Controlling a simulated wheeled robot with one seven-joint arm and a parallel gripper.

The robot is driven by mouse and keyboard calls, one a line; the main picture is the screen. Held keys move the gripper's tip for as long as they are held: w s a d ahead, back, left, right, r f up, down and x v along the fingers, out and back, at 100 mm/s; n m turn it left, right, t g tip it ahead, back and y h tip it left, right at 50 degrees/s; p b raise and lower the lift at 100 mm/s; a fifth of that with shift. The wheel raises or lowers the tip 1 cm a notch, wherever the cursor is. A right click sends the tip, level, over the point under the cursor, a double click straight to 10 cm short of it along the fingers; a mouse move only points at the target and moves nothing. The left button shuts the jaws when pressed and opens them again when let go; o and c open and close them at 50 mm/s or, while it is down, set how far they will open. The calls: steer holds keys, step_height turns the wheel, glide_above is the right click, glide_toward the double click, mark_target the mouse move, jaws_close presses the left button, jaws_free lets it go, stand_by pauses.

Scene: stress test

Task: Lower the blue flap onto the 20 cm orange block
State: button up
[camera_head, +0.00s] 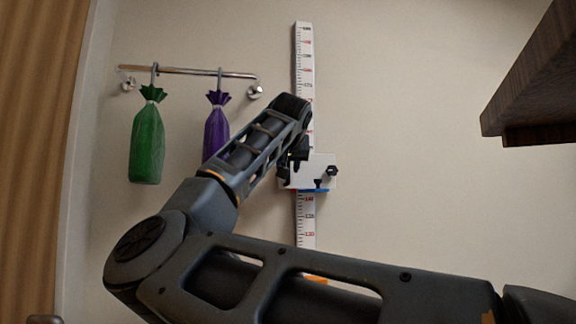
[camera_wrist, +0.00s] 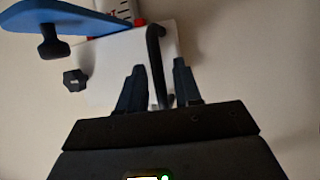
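A white slider carriage (camera_head: 318,170) rides on the wall scale (camera_head: 304,60), with the blue flap (camera_head: 313,190) seen edge-on along its lower edge. In the wrist view the blue flap (camera_wrist: 75,17) reaches in from the upper left, beside the white carriage (camera_wrist: 107,70). A black bar handle (camera_wrist: 155,55) stands on the carriage. My gripper (camera_wrist: 160,72) has one finger on each side of the handle, with small gaps showing; it looks open around it. In the head view my gripper (camera_head: 297,160) is largely hidden at the carriage. A sliver of the orange block (camera_head: 315,279) shows low, mostly behind my arm.
A green bag (camera_head: 147,142) and a purple bag (camera_head: 216,125) hang from a metal rail (camera_head: 190,71) left of the scale. A dark wooden shelf (camera_head: 540,85) juts in at the upper right. Black knobs (camera_wrist: 75,80) sit by the carriage. The wall right of the scale is clear.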

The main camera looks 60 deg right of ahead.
jaws_close()
steer(key=shift+f, duration=0.1)
stand_by(0.3)
step_height(320, 180, down, 22)
steer(key=b, duration=1.6)
steer(key=shift+b, duration=0.35)
steer(key=shift+f, duration=0.1)
steer(key=shift+o, duration=0.7)
jaws_free()
steer(key=v, duration=0.7)
steer(key=shift+s+a+r, duration=0.15)
steer(key=shift+a+r, duration=0.05)
steer(key=shift+a, duration=0.15)
